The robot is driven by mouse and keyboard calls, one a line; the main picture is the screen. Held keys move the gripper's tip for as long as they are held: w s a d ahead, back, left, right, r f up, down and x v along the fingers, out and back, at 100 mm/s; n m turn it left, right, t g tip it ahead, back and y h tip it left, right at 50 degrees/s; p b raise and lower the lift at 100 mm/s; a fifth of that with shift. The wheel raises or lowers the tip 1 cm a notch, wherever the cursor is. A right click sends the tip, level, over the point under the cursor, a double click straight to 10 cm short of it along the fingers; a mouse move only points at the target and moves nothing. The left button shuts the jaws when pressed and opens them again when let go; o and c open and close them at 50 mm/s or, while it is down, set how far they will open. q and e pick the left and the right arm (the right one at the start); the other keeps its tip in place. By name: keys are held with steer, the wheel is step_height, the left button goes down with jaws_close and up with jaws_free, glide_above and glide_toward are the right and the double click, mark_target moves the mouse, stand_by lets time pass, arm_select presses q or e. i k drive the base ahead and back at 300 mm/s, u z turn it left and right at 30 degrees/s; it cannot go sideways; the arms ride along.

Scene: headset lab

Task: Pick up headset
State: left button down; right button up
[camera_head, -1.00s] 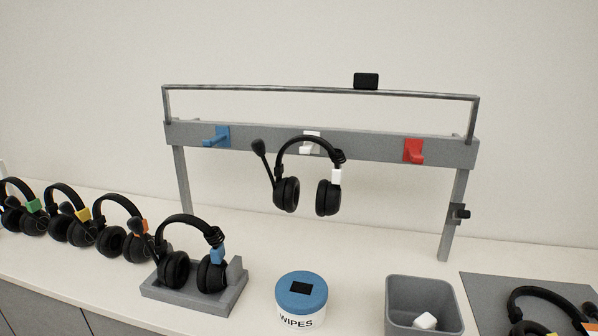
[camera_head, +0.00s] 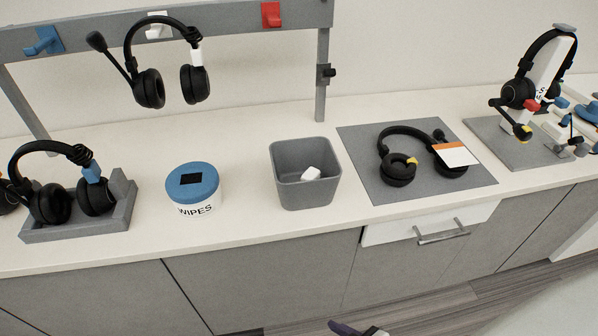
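Several black headsets are in view. One with a white tag (camera_head: 148,86) hangs from the white hook (camera_head: 158,25) on the grey rack. One with a blue tag (camera_head: 48,203) rests in a grey stand (camera_head: 75,232) at the left. One with yellow marks (camera_head: 398,168) lies on a grey mat (camera_head: 365,150), with a white and orange card (camera_head: 455,154) over its right earcup. One with a red tag (camera_head: 519,92) is on a white stand at the far right.
A blue-lidded wipes tub (camera_head: 193,187) and a grey bin (camera_head: 305,178) holding a white lump stand between the stand and the mat. The rack also has empty blue (camera_head: 43,41) and red (camera_head: 271,14) hooks. A drawer (camera_head: 428,226) below the mat looks slightly out.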

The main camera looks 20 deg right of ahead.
mark_target(50, 204)
steer(key=k, duration=1.2)
steer(key=u, duration=0.7)
steer(key=i, duration=1.55)
steer(key=z, duration=1.1)
